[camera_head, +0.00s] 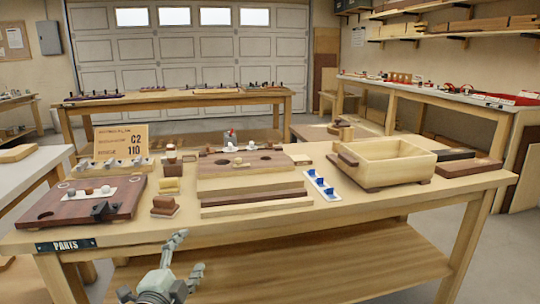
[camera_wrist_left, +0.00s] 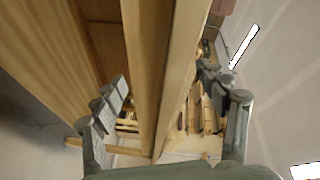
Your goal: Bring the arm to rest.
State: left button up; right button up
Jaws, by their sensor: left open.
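My left gripper (camera_head: 186,262) shows at the bottom of the head view, in front of the workbench (camera_head: 300,222) and below the level of its top. Its fingers are spread apart with nothing between them. In the left wrist view the fingers of the gripper (camera_wrist_left: 168,105) stand open on both sides, and a wooden edge of the bench crosses behind the gap. I cannot tell from this view how close the fingers are to the wood. My right gripper does not show in either view.
On the bench stand a wooden box (camera_head: 385,163), a dark board (camera_head: 85,203), stepped wooden blocks (camera_head: 255,190), blue-and-white pieces (camera_head: 321,184) and a C2 110 sign (camera_head: 121,146). A lower shelf (camera_head: 290,265) runs under the top. Grey floor is clear at the right.

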pick_arm(q)
jog(key=s+a+f+n+g+y, duration=0.25)
jog(key=s+f+n+g, duration=0.35)
jog(key=f, duration=0.5)
jog(key=s+a+f+n+g+y, duration=0.1)
jog(key=s+a+f+n+g, duration=0.2)
jog(key=s+f, duration=0.65)
jog(key=s+a+f+n+g, duration=0.2)
jog(key=s+f+n+g, duration=0.3)
jog(key=s+f, duration=0.7)
jog(key=s, duration=0.3)
jog(key=shift+s+a, duration=0.25)
jog(key=shift+a, duration=0.1)
